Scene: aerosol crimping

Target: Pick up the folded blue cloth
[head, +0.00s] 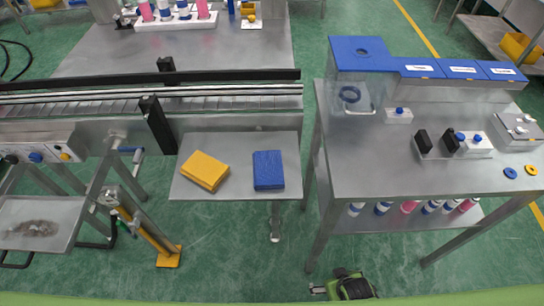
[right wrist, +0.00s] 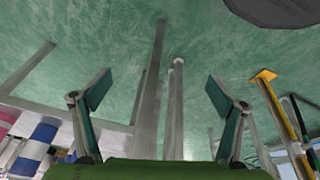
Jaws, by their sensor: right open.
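The folded blue cloth (head: 268,170) lies flat on a small grey metal shelf (head: 232,189) in the middle of the head view. A folded yellow cloth (head: 205,171) lies to its left, with a gap between them. My right gripper (head: 322,289), green and black, shows at the bottom of the head view, below and to the right of the blue cloth and well apart from it. In the right wrist view its two fingers (right wrist: 157,95) are spread with nothing between them. The blue cloth does not show in that view. My left gripper is not in view.
A conveyor (head: 220,98) runs behind the shelf. A steel table (head: 350,180) stands to the right, with a blue-lidded bin (head: 362,52) on it and bottles (head: 430,207) on a lower shelf. A yellow-footed post (head: 166,256) stands at left. Green floor in front is mostly clear.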

